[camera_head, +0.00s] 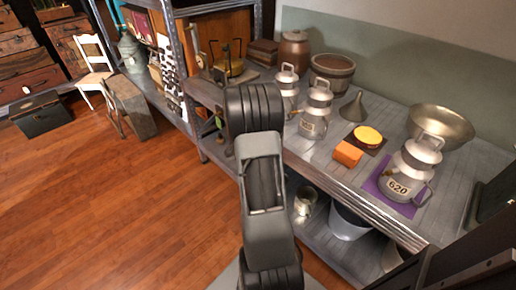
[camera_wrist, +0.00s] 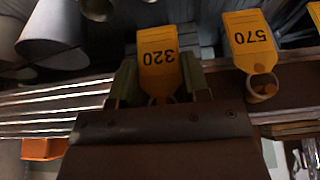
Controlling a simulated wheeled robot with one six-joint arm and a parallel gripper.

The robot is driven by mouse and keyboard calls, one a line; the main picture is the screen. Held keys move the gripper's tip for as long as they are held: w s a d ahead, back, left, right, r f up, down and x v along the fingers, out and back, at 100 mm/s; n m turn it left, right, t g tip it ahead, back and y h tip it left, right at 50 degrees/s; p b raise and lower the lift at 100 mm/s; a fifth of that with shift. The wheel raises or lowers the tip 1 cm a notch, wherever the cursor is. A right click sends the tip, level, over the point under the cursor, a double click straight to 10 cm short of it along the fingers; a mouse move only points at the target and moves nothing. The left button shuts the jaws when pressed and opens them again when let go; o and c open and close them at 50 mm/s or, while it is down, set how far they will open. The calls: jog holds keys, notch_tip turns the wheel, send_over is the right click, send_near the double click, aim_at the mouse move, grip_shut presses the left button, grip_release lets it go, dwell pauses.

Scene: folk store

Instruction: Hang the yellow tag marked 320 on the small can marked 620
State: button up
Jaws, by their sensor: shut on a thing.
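The yellow tag marked 320 (camera_wrist: 158,45) shows upside down in the wrist view, between the two fingers of my gripper (camera_wrist: 160,80). The gripper is shut on its lower part in the picture. The small can marked 620 (camera_head: 407,172) stands upright on a purple mat (camera_head: 418,208) at the right of the metal counter in the head view, well away from my arm. My gripper is hidden behind my arm in the head view.
Other milk cans (camera_head: 315,108) stand left on the counter (camera_head: 322,158). An orange block (camera_head: 347,153), a yellow round thing (camera_head: 368,136), a funnel (camera_head: 354,108) and a wide metal bowl (camera_head: 441,122) surround the 620 can. A bucket (camera_head: 348,222) stands on the lower shelf.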

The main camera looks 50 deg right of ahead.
jog(key=shift+w+a+f, duration=0.15)
jog(key=shift+a, duration=0.45)
jog(key=shift+c, duration=0.6)
jog(key=shift+d, duration=0.1)
jog(key=shift+a+r+b, duration=0.25)
jog(key=shift+a+b, duration=0.2)
jog(key=shift+a, duration=0.45)
jog(key=shift+a+r+b, duration=0.2)
jog(key=shift+a+b, duration=0.2)
jog(key=shift+a, duration=0.45)
